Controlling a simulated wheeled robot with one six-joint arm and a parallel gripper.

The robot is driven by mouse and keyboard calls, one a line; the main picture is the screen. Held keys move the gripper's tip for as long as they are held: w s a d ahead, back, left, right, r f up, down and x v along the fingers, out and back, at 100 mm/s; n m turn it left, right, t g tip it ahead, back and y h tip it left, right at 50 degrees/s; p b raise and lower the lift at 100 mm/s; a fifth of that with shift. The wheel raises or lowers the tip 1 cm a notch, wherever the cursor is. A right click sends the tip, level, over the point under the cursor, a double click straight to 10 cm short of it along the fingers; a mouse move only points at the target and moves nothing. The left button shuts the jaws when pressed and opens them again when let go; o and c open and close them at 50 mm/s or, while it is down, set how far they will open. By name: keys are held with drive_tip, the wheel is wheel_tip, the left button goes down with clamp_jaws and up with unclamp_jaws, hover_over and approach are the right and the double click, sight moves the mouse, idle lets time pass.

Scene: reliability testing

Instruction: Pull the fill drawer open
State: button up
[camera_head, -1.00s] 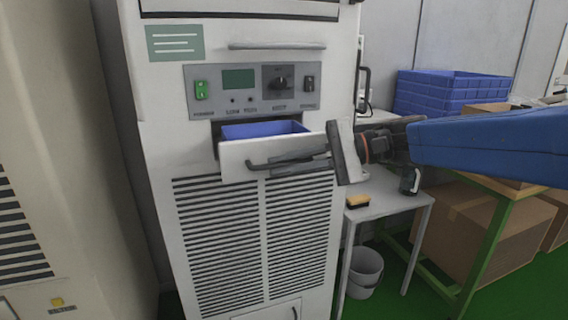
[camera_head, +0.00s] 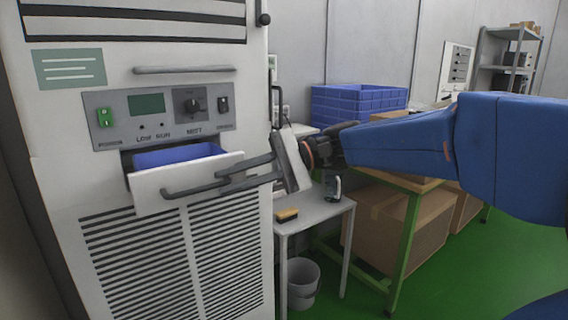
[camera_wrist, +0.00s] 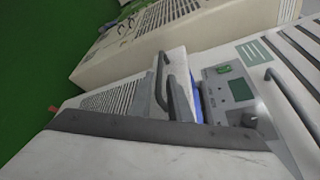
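The fill drawer (camera_head: 150,192) is part way out of the white machine, with its blue inside (camera_head: 180,155) showing. A dark bar handle (camera_head: 185,192) runs across its white front. My gripper (camera_head: 220,182) reaches in from the right, its two dark fingers apart and their tips at the right part of the handle. I cannot tell whether they touch it. In the wrist view, dark finger and handle shapes overlap in front of the drawer's blue inside (camera_wrist: 196,100), above the gripper's dark edge.
The machine's control panel (camera_head: 160,112) is just above the drawer, and a fixed bar (camera_head: 185,70) is above that. Right of the machine stand a small grey table (camera_head: 318,212) with a brush (camera_head: 287,214), a bucket (camera_head: 300,283) and a green-legged bench (camera_head: 402,255). Green floor lies at right.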

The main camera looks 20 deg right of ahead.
drive_tip(key=v, duration=1.1)
drive_tip(key=shift+d, duration=0.15)
drive_tip(key=s+a+f+n+h, duration=0.1)
drive_tip(key=s+f+h, duration=0.35)
drive_tip(key=f, duration=0.45)
drive_tip(key=s+f+n+h, duration=0.1)
drive_tip(key=s+f+h, duration=0.3)
drive_tip(key=s+f, duration=0.3)
drive_tip(key=s+d+f+n+t+h, duration=0.4)
drive_tip(key=d+f+h, duration=0.3)
drive_tip(key=d+f, duration=0.2)
wheel_tip(320, 180, down, 2)
drive_tip(key=shift+d+f+n, duration=0.2)
drive_tip(key=shift+n, duration=0.4)
